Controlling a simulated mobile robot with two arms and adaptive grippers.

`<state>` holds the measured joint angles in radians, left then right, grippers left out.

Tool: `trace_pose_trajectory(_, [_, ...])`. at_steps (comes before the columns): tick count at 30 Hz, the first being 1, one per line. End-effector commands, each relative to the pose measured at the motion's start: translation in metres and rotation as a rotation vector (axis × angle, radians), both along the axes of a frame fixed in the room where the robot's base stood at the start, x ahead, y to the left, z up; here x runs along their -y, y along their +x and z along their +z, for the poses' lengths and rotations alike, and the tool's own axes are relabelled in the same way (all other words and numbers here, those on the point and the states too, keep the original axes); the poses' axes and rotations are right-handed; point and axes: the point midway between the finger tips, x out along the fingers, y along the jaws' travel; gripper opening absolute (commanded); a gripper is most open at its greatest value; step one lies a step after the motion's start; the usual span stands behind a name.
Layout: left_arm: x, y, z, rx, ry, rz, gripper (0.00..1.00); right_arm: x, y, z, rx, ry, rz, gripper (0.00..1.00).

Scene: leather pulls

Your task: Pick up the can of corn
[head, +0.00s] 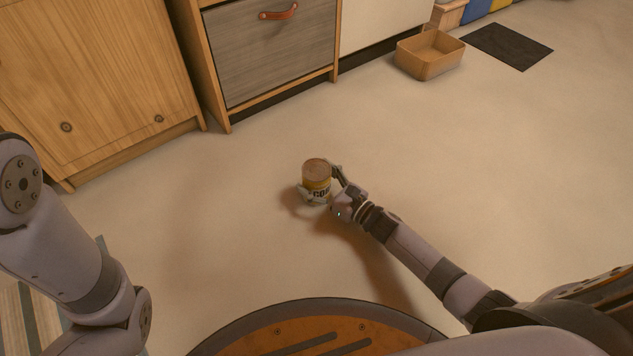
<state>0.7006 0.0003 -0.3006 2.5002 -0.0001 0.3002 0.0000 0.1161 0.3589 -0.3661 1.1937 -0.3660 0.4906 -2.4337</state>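The fingers appear to be closed against the can. I cannot tell whether its base touches the floor. My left arm shows at the left edge, but its gripper is out of view.
Wooden cabinets (95,70) and a grey drawer front with a leather pull (278,13) line the back. An open tan box (430,55) and a dark mat (509,46) lie at the back right. The floor around the can is clear.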

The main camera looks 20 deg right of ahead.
Motion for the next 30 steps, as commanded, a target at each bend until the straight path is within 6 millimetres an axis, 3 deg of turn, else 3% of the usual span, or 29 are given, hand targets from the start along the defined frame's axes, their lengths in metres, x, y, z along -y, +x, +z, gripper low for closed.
trace_pose_trajectory(24, [-0.0001,0.0005,0.0000,-0.001,0.000,0.001,0.71,0.0002,-0.0003,-0.0004,0.000,0.000,0.000,0.15])
trace_pose_trajectory(30, [-0.0002,0.0005,0.0001,-0.001,0.000,0.001,0.71,-0.0001,0.0004,0.0016,0.003,0.002,0.001,0.14])
